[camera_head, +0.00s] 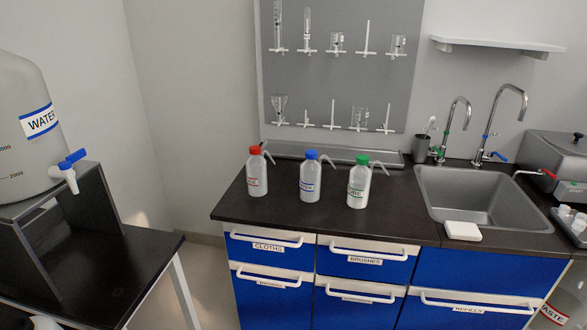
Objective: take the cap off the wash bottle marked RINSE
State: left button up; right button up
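Three white wash bottles with bent spouts stand upright on the dark counter, all with caps on. The left bottle (257,178) has a red cap (254,150) and a red label, turned partly aside, that seems to end in "SE". The middle bottle (310,183) has a blue cap (311,155) and a blue label too small to read. The right bottle (358,189) has a green cap (361,160) and a green label that I cannot read fully. Neither of my grippers is in view.
The dark counter (405,222) is clear in front of the bottles. A sink (430,193) with two taps and a white block (462,231) is at right. A glassware pegboard (345,80) hangs behind.

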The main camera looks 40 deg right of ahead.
aim_at(256, 168)
jog(key=z, duration=0.95)
jog(key=i+l, duration=0.4)
jog(key=i, duration=0.15)
jog(key=i+l, duration=0.35)
jog(key=i, duration=0.15)
